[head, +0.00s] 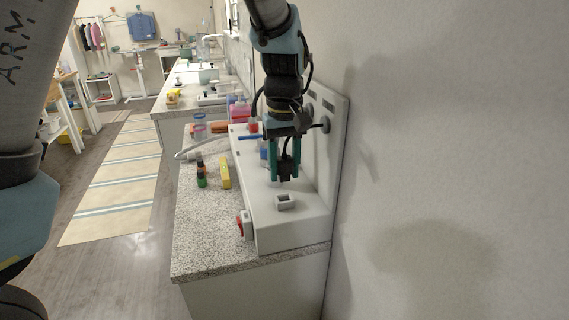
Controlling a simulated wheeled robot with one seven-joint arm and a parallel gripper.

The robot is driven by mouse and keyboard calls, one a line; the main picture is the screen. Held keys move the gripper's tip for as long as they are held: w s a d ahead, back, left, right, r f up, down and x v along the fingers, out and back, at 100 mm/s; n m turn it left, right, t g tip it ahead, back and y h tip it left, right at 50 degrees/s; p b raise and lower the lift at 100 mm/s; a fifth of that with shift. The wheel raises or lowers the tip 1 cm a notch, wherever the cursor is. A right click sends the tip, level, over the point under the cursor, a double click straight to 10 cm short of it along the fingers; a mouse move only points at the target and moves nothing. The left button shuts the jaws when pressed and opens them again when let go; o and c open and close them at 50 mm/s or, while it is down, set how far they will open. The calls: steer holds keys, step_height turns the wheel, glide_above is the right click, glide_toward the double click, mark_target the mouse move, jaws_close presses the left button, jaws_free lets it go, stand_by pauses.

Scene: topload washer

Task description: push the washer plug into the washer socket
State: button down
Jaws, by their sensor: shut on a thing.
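My gripper (284,174) points down with its green fingers shut on a dark plug (286,166), the washer plug. A dark cord seems to rise from the plug between the fingers. The washer socket (286,202) is a small grey square block with a dark opening on top, on the light grey fixture. The plug is above the socket in the picture, and a gap shows between them. I cannot tell how well they line up in depth.
A light grey back panel (332,150) stands close on the right, before the wall. A red knob (240,226) sits on the fixture's left side. The near counter is clear.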

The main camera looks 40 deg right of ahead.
mark_target(284, 181)
steer(key=shift+f+b, duration=0.85)
steer(key=shift+f, duration=1)
steer(key=shift+p, duration=0.75)
steer(key=shift+f+b, duration=0.45)
steer(key=shift+f, duration=0.3)
stand_by(0.5)
steer(key=shift+r, duration=0.1)
steer(key=shift+r+p, duration=0.4)
steer(key=shift+p, duration=0.25)
steer(key=shift+p, duration=0.6)
stand_by(1.4)
steer(key=shift+f+b, duration=0.3)
steer(key=shift+f, duration=0.25)
steer(key=shift+r, duration=0.2)
stand_by(0.3)
